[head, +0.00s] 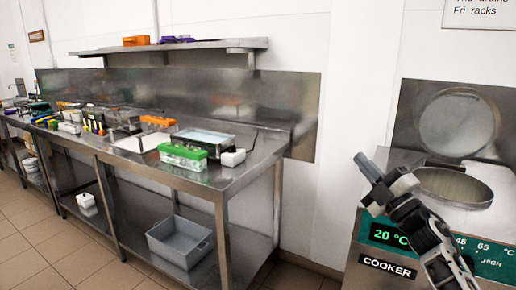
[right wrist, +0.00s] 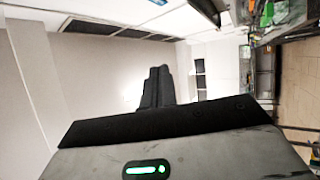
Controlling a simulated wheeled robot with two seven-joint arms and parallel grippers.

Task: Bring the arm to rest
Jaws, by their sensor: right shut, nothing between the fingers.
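My right arm comes in from the lower right in the head view, raised in front of the cooker. My right gripper (head: 368,166) points up and to the left, with nothing held. In the right wrist view the gripper's two dark fingers (right wrist: 157,87) are together and empty, with a pale wall and ceiling behind them. The cooker (head: 388,268) has a green display reading 20 °C and a round opening with its lid (head: 458,124) raised behind it. From the head view I cannot tell whether the arm touches the cooker. My left gripper is not in view.
A long steel bench (head: 232,181) runs along the wall, with a green-and-white box (head: 183,156), a metal bath (head: 203,139) and other items on it. A grey bin (head: 180,243) is on its lower shelf. A wall shelf (head: 180,46) hangs above. The tiled floor in front is clear.

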